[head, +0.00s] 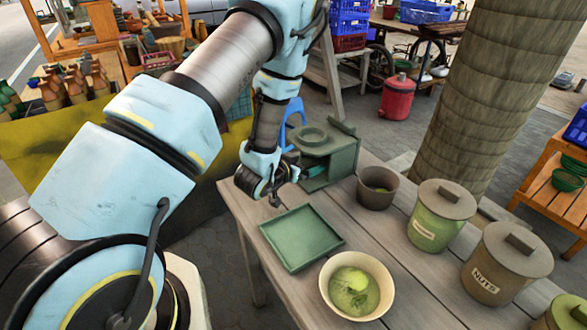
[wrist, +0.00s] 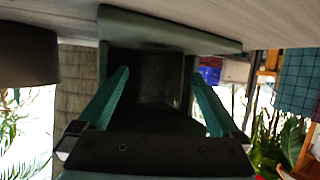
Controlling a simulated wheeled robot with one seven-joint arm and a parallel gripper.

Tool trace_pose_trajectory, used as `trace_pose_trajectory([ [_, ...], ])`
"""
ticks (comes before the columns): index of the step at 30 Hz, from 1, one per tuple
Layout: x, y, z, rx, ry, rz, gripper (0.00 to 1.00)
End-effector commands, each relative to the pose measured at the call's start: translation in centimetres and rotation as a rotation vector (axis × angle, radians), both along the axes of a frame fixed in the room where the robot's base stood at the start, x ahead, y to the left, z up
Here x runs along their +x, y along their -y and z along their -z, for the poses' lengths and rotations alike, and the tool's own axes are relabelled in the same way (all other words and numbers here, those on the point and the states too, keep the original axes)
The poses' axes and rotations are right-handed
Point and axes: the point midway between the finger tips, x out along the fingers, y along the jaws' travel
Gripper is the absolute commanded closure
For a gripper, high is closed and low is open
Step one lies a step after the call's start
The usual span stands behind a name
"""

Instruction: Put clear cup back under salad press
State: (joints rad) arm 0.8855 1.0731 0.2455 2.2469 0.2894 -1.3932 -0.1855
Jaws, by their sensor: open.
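The salad press (head: 340,155), a dark green box-like stand with a round top, stands at the table's back left; its dark opening (wrist: 155,80) fills the middle of the wrist view, which is upside down. My gripper (head: 308,172) is at the left side of the press. Its two teal fingers are spread wide in the wrist view (wrist: 161,82), at the opening, with dark space between them. I cannot make out the clear cup in either view; the inside of the press is too dark to tell whether it is there.
A green tray (head: 301,239) lies in front of the press, with a cream bowl (head: 327,290) of green food nearer. A dark pot (head: 377,199) stands right of the press; it also shows in the wrist view (wrist: 28,55). Lidded canisters (head: 436,225) line the table's right.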

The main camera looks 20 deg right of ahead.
Motion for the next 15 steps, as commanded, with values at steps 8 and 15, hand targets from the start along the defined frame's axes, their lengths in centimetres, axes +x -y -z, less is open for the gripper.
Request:
trace_pose_trajectory([
  [8, -3.0, -4.8, -1.9, -0.001, -0.002, -0.004, 0.00],
  [15, -4.8, -7.3, -3.5, 0.001, -0.002, -0.002, 0.00],
])
